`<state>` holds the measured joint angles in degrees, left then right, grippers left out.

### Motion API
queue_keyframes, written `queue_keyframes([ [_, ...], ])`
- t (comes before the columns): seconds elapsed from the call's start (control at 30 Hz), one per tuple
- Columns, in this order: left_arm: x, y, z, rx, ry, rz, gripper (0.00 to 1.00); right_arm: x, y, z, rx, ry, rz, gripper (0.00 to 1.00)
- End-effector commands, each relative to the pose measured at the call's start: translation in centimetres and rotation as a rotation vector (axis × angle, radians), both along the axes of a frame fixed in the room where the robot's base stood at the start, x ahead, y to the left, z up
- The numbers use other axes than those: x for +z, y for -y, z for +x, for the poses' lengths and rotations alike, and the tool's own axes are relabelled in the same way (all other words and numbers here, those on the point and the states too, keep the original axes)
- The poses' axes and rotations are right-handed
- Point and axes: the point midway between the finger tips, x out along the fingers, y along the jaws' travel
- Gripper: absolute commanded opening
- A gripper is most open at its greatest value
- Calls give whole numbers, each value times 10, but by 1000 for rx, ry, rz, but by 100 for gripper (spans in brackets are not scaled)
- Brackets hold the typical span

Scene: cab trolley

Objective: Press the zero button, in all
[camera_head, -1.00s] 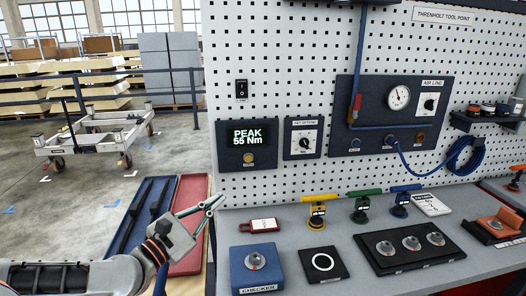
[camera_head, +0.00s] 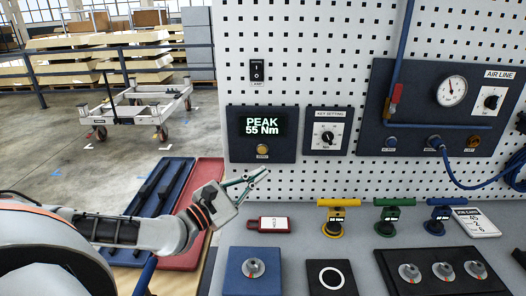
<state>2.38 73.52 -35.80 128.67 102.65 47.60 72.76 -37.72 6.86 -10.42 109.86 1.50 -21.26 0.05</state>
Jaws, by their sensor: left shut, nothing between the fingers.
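The dark readout box (camera_head: 236,142) on the pegboard shows "PEAK 55 Nm". Its round amber button (camera_head: 262,150) is below the screen; the label under it is too small to read. My left gripper (camera_head: 262,175) reaches in from the left, shut and empty. Its thin fingertips point up and right and show just below the button in the picture. A gap shows between tips and button, and I cannot tell the depth between them. My right gripper is not in view.
The key setting box (camera_head: 328,117) is right of the readout, with a lamp switch (camera_head: 257,70) above. On the bench are a red tag (camera_head: 268,224), yellow (camera_head: 338,215), green (camera_head: 387,215) and blue (camera_head: 437,215) tools, and the checker block (camera_head: 235,278). Red and blue trays (camera_head: 209,178) lie left.

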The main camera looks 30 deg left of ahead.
Motion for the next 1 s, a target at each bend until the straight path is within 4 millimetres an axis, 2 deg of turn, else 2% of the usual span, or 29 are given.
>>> queue_keyframes([
  [0.17,-2,-8,12,2,4,3,0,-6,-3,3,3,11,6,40],
  [0.43,-3,-26,42,3,4,2,0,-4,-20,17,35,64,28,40],
  [0.53,-3,-33,53,3,2,0,0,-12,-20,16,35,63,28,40],
  [0.63,0,-38,62,3,2,0,0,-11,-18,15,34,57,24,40],
  [1.0,0,-46,74,1,1,0,0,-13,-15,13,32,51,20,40],
])
